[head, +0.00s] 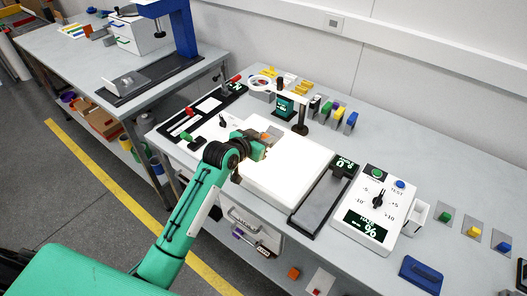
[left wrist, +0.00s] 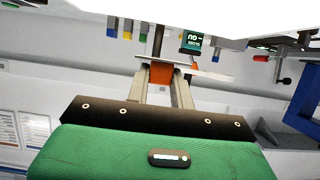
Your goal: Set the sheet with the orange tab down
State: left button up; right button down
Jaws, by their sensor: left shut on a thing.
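My left gripper (head: 262,146) is over the left part of the bright white light panel (head: 290,180). It is shut on the orange tab (head: 265,136), which also shows between the two fingers (left wrist: 160,70) in the left wrist view (left wrist: 160,78). The sheet (left wrist: 205,73) shows there edge-on as a thin pale strip beyond the fingertips. In the head view the sheet's outline is lost against the white panel, and I cannot tell its height above it. My right gripper is in neither view.
A post with a small display (head: 285,106) stands behind the panel. To the right are a dark slider gauge (head: 316,207) and a white haze meter (head: 371,211) with a dial. A black rail (head: 172,128) lies at left. Coloured blocks stand along the back.

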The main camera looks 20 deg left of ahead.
pick_arm(q)
notch_tip(320, 180, down, 3)
jog(key=shift+r, duration=0.1)
notch_tip(320, 180, down, 4)
jog(key=shift+r+p, duration=0.2)
jog(key=shift+p, duration=0.15)
jog(key=shift+f, duration=0.2)
jog(key=shift+f, duration=0.15)
jog(key=o, duration=1)
jog(key=shift+s+r, duration=0.1)
jog(key=shift+r, duration=0.1)
jog(key=b+v, duration=0.2)
jog(key=v, duration=1)
